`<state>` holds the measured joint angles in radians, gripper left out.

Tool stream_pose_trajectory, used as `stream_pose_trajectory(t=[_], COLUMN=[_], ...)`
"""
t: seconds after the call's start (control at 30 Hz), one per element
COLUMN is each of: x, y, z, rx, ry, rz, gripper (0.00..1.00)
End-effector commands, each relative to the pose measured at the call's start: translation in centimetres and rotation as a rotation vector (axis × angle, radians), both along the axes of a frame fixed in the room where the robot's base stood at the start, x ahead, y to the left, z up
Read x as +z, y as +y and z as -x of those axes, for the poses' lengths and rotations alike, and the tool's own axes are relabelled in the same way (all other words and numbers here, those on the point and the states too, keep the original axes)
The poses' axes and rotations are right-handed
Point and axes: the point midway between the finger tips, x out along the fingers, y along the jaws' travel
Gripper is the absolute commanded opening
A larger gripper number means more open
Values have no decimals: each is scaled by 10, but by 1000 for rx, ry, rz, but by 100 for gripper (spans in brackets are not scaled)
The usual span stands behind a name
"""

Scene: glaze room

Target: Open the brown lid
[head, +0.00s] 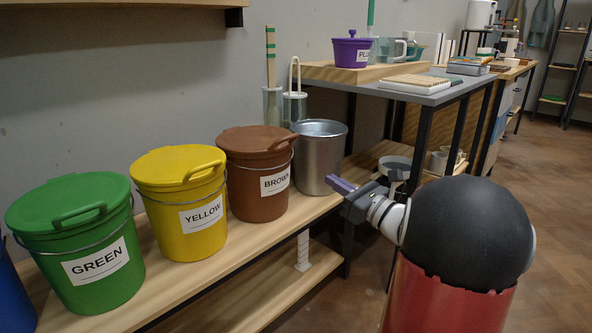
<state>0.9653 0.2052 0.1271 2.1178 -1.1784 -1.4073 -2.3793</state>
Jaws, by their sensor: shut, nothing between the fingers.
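The brown bucket (250,196) stands on the wooden bench, with a white label reading BROWN. Its brown lid (243,138) lies flat on top, with a raised handle (283,142) on the right side of the lid. The lid looks closed. My gripper (343,186) is to the right of the brown bucket, in front of the metal pot and apart from the lid. Its purple fingers are shut and hold nothing.
A yellow bucket (191,226) and a green bucket (92,265) stand left of the brown one on the wooden bench (185,287). A metal pot (318,150) is close on the right. Behind it, a grey table (440,98) holds a purple pot (353,52).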

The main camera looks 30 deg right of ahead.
Motion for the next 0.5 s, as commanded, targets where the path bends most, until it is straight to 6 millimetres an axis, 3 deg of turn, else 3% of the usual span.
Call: stream_pose_trajectory(t=[0.17, 0.5], x=[3, 17], y=[5, 29], z=[-11, -76], rx=[13, 11], ry=[-15, -14], rz=[17, 14], gripper=[0, 0])
